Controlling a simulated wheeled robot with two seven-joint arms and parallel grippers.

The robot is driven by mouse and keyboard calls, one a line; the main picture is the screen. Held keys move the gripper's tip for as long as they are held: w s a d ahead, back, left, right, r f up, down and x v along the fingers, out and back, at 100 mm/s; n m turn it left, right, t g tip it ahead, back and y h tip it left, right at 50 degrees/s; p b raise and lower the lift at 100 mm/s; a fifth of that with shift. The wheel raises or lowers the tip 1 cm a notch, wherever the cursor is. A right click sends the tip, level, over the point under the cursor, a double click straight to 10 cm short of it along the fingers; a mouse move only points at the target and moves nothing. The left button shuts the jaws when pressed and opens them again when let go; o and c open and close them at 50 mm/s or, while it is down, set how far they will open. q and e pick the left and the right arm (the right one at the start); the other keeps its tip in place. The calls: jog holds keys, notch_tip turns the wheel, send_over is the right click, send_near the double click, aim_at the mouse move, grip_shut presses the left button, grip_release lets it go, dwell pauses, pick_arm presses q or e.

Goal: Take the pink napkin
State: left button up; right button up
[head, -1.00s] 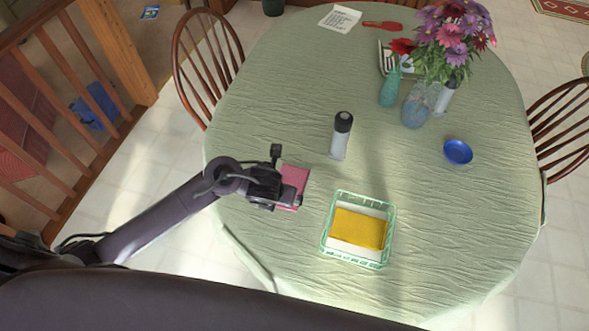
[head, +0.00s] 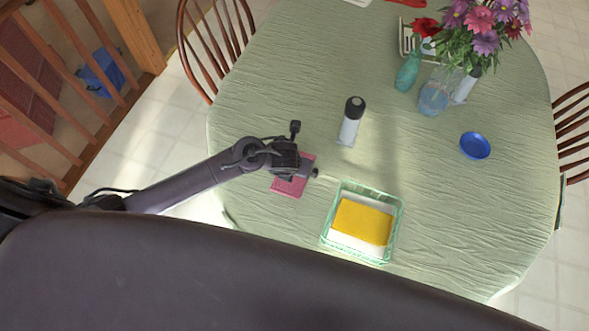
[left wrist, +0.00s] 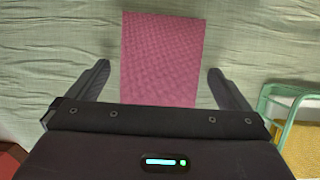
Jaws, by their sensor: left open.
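The pink napkin (head: 290,186) lies flat on the green tablecloth, left of the green basket. My left gripper (head: 305,156) is over it and hides part of it in the head view. In the left wrist view the napkin (left wrist: 162,55) lies between the two spread fingers of my left gripper (left wrist: 158,72), with cloth showing on both sides. The gripper is open and empty. Its height above the napkin is hard to tell. My right gripper is not in view.
A green wire basket (head: 399,222) holding a yellow cloth (head: 362,222) stands right of the napkin. A black-capped bottle (head: 351,122) stands behind it. A blue dish (head: 475,146), a turquoise vase (head: 408,72) and flowers (head: 480,25) are farther off. Cloth at front right is clear.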

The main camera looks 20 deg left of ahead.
pick_arm(q)
jog(key=c, duration=1)
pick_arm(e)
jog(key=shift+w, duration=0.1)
pick_arm(q)
jog(key=shift+c, duration=0.2)
